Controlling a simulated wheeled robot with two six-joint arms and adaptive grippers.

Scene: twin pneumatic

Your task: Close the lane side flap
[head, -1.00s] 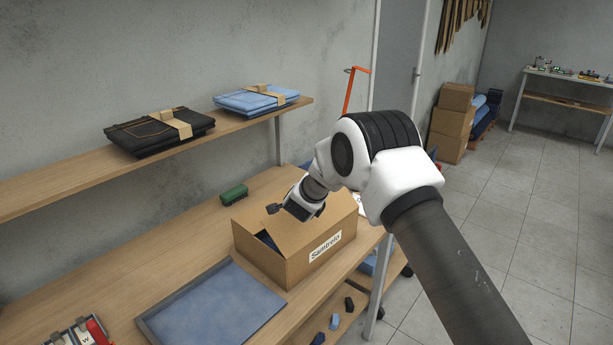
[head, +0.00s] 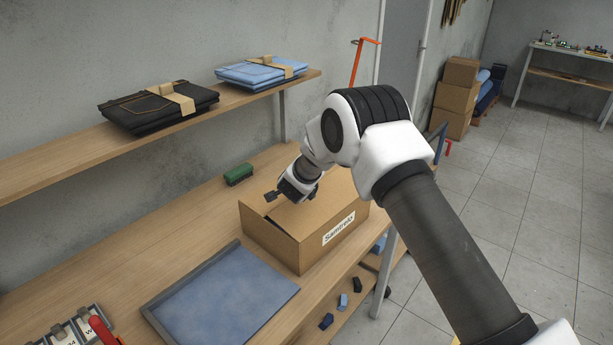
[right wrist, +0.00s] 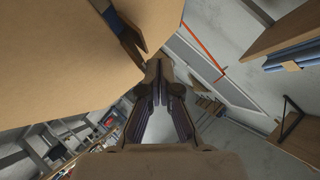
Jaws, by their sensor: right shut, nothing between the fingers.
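The cardboard box (head: 312,238) with a printed label stands on the bench in the head view. Its top flaps (head: 290,214) lie nearly flat. In the right wrist view, broad cardboard flaps (right wrist: 60,60) fill the upper left, with a narrow gap showing something blue (right wrist: 117,22) between cardboard edges. My right gripper (head: 270,197) is over the far left part of the box top, shut and empty. Its fingertips show in the right wrist view (right wrist: 158,76), close to a cardboard edge; I cannot tell whether they touch. My arm hides the box's far right part. My left gripper is out of view.
A grey tray with blue cloth (head: 222,300) lies left of the box. A green object (head: 238,174) sits behind it. A shelf (head: 60,165) with folded garments (head: 160,106) runs above the bench. Floor is open at right.

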